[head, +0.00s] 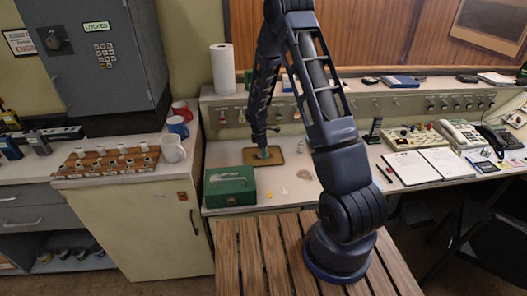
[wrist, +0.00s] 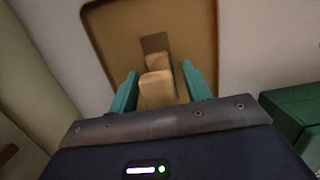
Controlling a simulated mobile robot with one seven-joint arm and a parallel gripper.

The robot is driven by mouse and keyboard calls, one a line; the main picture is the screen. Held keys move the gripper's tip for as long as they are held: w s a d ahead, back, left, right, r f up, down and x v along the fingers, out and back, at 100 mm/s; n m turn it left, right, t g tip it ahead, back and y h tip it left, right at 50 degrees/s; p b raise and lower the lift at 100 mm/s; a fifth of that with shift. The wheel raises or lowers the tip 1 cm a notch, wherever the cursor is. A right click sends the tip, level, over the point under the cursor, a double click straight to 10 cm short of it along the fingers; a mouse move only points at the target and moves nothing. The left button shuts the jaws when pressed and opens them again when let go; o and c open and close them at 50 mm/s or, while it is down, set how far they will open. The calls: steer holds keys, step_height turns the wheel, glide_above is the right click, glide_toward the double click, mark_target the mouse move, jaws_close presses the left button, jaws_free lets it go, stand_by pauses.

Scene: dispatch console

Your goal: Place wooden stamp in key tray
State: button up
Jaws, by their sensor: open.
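The key tray is a shallow tan-brown tray (head: 279,154) lying on the desk behind the green box. It fills the upper middle of the wrist view (wrist: 108,42). The wooden stamp (wrist: 157,88), a pale wood block, is in the wrist view, seen against the tray floor, with a darker brown patch just beyond it. My gripper (head: 264,152) is down at the tray. In the wrist view its green fingers (wrist: 160,72) are open, one on each side of the stamp, with gaps visible. In the head view I cannot make out the stamp at the gripper.
A green metal box (head: 230,187) stands close in front of the tray, and also shows at right in the wrist view (wrist: 295,110). Mugs (head: 178,127) and a paper towel roll (head: 223,69) are to the left. Small light items (head: 284,190) lie right of the box.

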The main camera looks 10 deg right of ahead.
steer(key=r, duration=0.4)
steer(key=a+r, duration=0.1)
steer(key=r, duration=0.7)
steer(key=shift+a, duration=0.35)
steer(key=s+d+r+m+t, duration=0.1)
steer(key=s+d+r+m, duration=0.25)
steer(key=r, duration=0.45)
steer(key=s+d+r+m, duration=0.2)
steer(key=s+d+r, duration=0.1)
steer(key=s+r, duration=0.3)
steer(key=s+d+r+m+t, duration=0.1)
steer(key=s+d+r+m, duration=0.25)
steer(key=r, duration=0.55)
steer(key=s+d+r+m+t, duration=0.1)
steer(key=s+r+m, duration=0.1)
steer(key=s, duration=0.5)
steer(key=s+d+r+m+y, duration=0.1)
steer(key=s+d+r+m, duration=0.1)
steer(key=s, duration=0.5)
steer(key=s+d+r+m+t, duration=0.1)
steer(key=s+d+r+m, duration=0.1)
steer(key=s+m, duration=0.3)
steer(key=s+r, duration=0.1)
steer(key=s, duration=0.2)
steer(key=shift+d+r+t+y, duration=0.2)
steer(key=shift+r+t+y, duration=0.1)
steer(key=shift+r+y, duration=0.1)
